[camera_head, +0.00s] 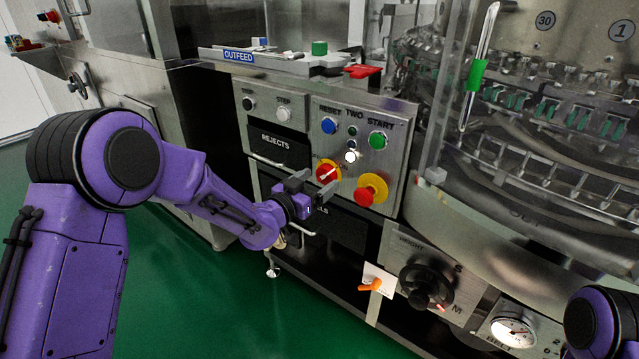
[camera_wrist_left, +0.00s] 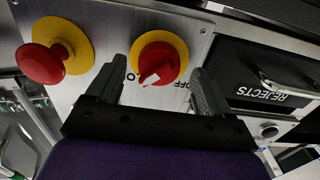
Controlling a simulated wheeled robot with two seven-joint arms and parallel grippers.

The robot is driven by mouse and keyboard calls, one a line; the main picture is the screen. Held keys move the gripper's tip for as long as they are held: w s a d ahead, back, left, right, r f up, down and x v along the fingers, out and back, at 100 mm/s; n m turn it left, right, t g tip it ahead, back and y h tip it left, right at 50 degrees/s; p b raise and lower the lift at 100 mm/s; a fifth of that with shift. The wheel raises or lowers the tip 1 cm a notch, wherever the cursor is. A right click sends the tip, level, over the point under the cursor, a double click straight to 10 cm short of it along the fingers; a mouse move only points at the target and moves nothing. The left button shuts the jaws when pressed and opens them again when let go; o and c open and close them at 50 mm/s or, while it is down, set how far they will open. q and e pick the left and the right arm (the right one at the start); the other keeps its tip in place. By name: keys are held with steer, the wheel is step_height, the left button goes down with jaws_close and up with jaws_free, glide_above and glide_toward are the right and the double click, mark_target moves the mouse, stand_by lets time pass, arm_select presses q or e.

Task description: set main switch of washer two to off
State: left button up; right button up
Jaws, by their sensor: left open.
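The main switch of washer two (camera_head: 327,172) is a red rotary knob on a yellow disc, low on the panel marked TWO. In the left wrist view, which is upside down, the knob (camera_wrist_left: 157,62) shows a white mark turned away from the OFF lettering (camera_wrist_left: 182,84). In the head view the mark points to the upper right. My left gripper (camera_head: 312,185) is open just in front of and below the switch. In the left wrist view its two fingers (camera_wrist_left: 155,78) stand either side of the knob, apparently apart from it. My right gripper is out of view.
A red emergency-stop mushroom (camera_head: 370,191) on yellow sits right beside the switch. Blue reset (camera_head: 329,125) and green start (camera_head: 378,140) buttons are above. The REJECTS drawer (camera_head: 279,144) has a protruding handle. A black height handwheel (camera_head: 427,286) is below right.

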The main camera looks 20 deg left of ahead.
arm_select(q)
steer(key=shift+x, duration=0.85)
steer(key=shift+c, duration=0.3)
steer(key=c, duration=1)
steer(key=shift+o, duration=0.2)
